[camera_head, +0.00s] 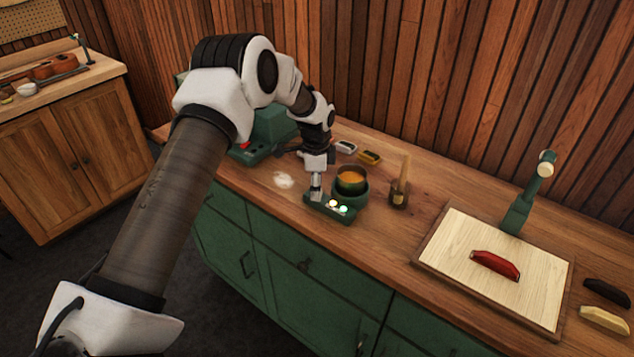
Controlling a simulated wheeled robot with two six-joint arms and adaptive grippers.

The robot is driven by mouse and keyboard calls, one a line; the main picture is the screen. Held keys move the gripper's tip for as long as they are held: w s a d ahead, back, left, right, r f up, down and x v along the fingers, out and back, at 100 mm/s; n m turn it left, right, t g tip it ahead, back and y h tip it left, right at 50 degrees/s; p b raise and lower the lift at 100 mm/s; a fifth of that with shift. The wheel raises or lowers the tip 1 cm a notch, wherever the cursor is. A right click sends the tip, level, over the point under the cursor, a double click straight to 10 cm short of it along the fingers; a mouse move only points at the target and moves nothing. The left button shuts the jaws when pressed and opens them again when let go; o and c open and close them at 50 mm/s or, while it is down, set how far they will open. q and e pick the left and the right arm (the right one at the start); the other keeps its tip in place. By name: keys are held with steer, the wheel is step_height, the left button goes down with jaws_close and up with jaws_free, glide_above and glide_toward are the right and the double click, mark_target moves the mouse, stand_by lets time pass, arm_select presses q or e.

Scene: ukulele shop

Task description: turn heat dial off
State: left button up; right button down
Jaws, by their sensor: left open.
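A small green heater (348,216) stands on the wooden counter near its front edge. Several small lights glow on its front panel. A dark pot (352,191) with amber contents sits on it. My left gripper (316,193) reaches down from above at the left end of the panel, left of the pot. It is open, though its fingers are small in the picture. The heat dial cannot be made out; the gripper covers that end of the panel. Whether the fingers touch the dial cannot be told. My right gripper is out of view.
A bottle-like holder with a brush (399,190) stands right of the pot. A green machine (270,130) is partly behind my arm. Further right, a pale board (493,267) bears a red block (495,265). The counter between is clear.

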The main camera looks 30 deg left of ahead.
arm_select(q)
steer(key=shift+w+f, duration=0.5)
steer(key=shift+f, duration=0.05)
steer(key=shift+s+r, duration=0.15)
steer(key=shift+s, duration=0.05)
steer(key=shift+s+r, duration=0.2)
steer(key=shift+s, duration=0.05)
steer(key=c, duration=0.4)
steer(key=shift+s, duration=0.1)
steer(key=c, duration=0.6)
steer(key=shift+f, duration=0.1)
jaws_close()
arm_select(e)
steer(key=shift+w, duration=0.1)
